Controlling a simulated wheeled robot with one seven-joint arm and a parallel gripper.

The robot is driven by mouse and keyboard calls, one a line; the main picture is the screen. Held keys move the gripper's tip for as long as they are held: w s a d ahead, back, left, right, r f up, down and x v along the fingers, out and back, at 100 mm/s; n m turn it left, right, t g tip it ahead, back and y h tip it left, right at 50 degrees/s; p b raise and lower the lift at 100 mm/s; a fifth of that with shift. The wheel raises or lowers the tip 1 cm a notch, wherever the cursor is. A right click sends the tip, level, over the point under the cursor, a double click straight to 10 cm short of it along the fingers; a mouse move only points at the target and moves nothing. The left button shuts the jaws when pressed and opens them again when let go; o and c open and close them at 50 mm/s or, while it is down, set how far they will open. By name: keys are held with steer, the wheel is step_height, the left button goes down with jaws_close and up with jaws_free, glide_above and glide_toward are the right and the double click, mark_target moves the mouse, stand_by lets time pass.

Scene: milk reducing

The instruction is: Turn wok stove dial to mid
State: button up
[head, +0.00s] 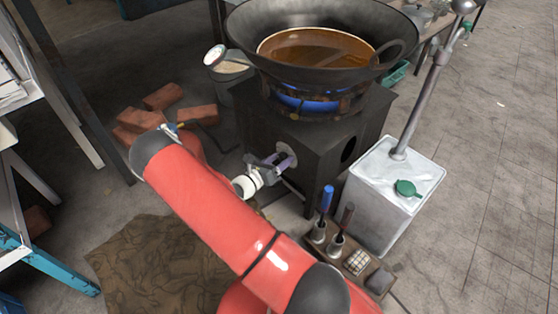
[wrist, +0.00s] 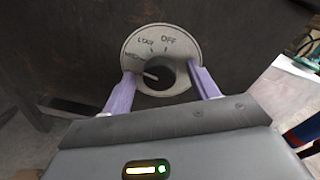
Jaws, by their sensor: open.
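The black stove dial (wrist: 166,77) sits on a round grey plate (wrist: 184,42) on the stove's dark front. The plate shows OFF at top, LOW left of it, and a partly legible label, apparently medium, further left. The dial's white mark points left, slightly up, near or just below that last label. My gripper (wrist: 160,76) is open, its purple fingers on either side of the dial; I cannot tell whether they touch it. In the head view my gripper (head: 272,164) is at the stove box (head: 318,145), largely covering the dial.
A wok (head: 245,38) with brown liquid sits over a blue flame (head: 305,103). A white canister (head: 378,205) with a green cap stands right of the stove. A small rack (head: 357,262) with blue- and dark-handled tools stands in front. Bricks (head: 163,97) lie on the left.

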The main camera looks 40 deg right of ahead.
steer(key=v, duration=0.7)
steer(key=shift+a, duration=0.4)
steer(key=s+a+r+m+y+p, duration=0.1)
steer(key=s+a+r+m+y, duration=0.4)
steer(key=r+m, duration=0.3)
steer(key=s+a+r+m+t+y+p, duration=0.1)
steer(key=s+a+r+m+y, duration=0.5)
steer(key=r, duration=1)
steer(key=s+a+r+m+t+y+p, duration=0.1)
steer(key=s+a+r+m+y+p, duration=0.1)
steer(key=s+a+r+m+y, duration=0.3)
steer(key=shift+s+a+r+m+y, duration=0.15)
steer(key=shift+s+r+m+y, duration=0.35)
steer(key=shift+s+r+m, duration=2.5)
steer(key=shift+w+r+m, duration=0.4)
steer(key=shift+w+r, duration=0.35)
steer(key=shift+r, duration=0.3)
